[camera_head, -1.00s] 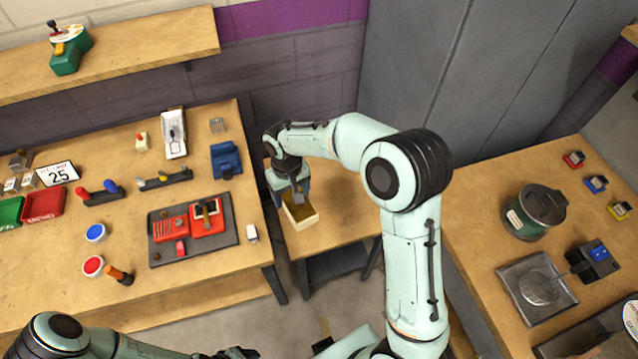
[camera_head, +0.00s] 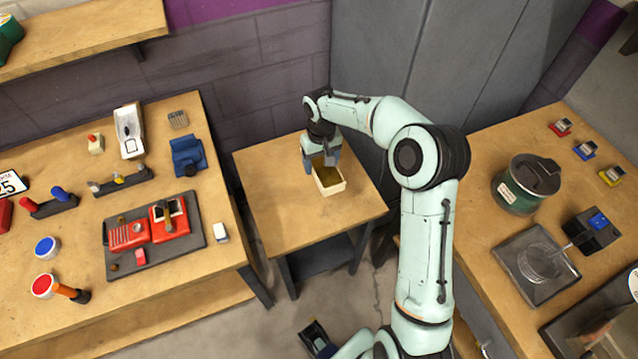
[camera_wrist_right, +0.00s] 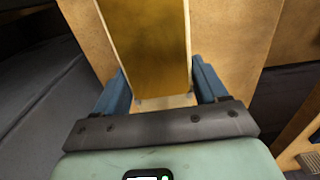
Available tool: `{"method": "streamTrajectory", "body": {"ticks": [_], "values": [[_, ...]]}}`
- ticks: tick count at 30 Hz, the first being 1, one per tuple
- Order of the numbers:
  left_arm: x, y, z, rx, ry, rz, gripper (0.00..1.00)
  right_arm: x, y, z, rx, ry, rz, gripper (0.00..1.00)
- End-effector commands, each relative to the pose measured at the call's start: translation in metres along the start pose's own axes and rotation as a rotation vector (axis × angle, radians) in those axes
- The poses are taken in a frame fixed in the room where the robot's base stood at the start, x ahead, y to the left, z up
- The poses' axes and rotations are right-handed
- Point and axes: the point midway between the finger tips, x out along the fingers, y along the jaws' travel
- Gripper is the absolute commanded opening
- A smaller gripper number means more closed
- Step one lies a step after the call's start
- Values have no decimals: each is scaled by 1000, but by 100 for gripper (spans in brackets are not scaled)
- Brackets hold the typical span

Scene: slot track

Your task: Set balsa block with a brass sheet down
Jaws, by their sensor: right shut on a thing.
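My right gripper (camera_head: 321,163) is shut on the balsa block (camera_head: 331,189), a pale wooden block with a brass-coloured sheet on its upper face. In the head view the block is over the middle right of a small wooden table (camera_head: 270,200). In the right wrist view the block shows its brass sheet (camera_wrist_right: 148,40) and pale edges between the blue fingers (camera_wrist_right: 160,92). I cannot tell whether its underside touches the tabletop.
The small table's left and front parts are bare. A larger bench at left holds a dark tray (camera_head: 190,250) with red parts and a blue device (camera_head: 187,155). A right-hand bench carries a green pot (camera_head: 522,190). Grey panels (camera_head: 440,60) stand behind.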

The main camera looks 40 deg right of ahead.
Motion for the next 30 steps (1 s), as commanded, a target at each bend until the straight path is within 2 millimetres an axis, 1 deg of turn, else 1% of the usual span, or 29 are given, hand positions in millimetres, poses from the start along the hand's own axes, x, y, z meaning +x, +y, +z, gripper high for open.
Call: {"method": "streamTrajectory", "body": {"ticks": [1,3,6,9,14,21,23,30], "values": [[2,-1,0,0,-1,0,61,16,0,1,0,-5,-2,41],[3,-1,0,0,-1,0,61,32,0,1,-1,-4,-1,41],[4,-2,0,-1,-2,-1,61,50,0,0,-1,-2,-1,41],[5,-2,0,-1,-2,-1,61,61,0,0,0,0,-1,41],[5,-2,0,-1,-2,-1,61,71,0,0,0,0,0,41],[8,-3,1,-1,-3,-1,61,105,-1,0,-1,-2,-2,41],[8,-3,1,-1,-3,-1,61,108,-1,0,-1,0,-2,41],[8,-3,1,-1,-3,-1,61,107,-1,0,-1,1,-1,41]]}}
